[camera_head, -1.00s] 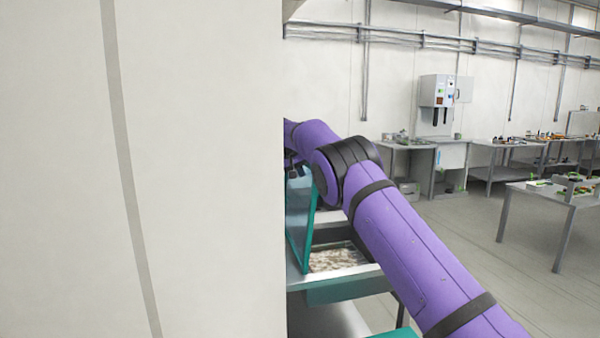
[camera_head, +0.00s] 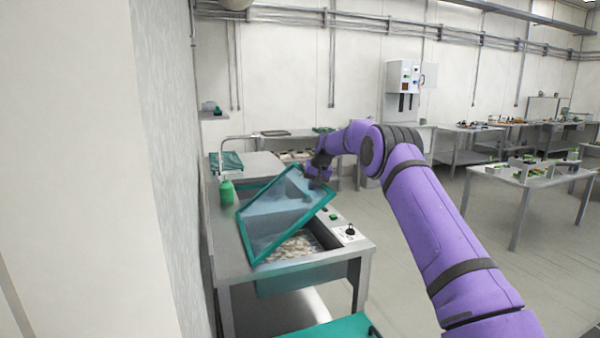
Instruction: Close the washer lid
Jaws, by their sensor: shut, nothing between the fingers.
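The washer (camera_head: 365,246) is a metal bench with a teal basin, right of the pale wall. Its lid (camera_head: 279,212) is a clear panel in a teal frame, and it stands tilted, partly open. Pale contents (camera_head: 296,246) show in the basin under its raised edge. My gripper (camera_head: 319,174) is at the end of my purple arm, by the lid's upper right edge. It is shut and holds nothing. The gripper is small and dark here, and I cannot tell whether it touches the lid.
A green bottle (camera_head: 227,192) stands on the bench left of the lid. A pale wall (camera_head: 90,170) fills the left side. A teal surface (camera_head: 330,327) is low in front. A table with parts (camera_head: 530,176) stands right, with open floor between.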

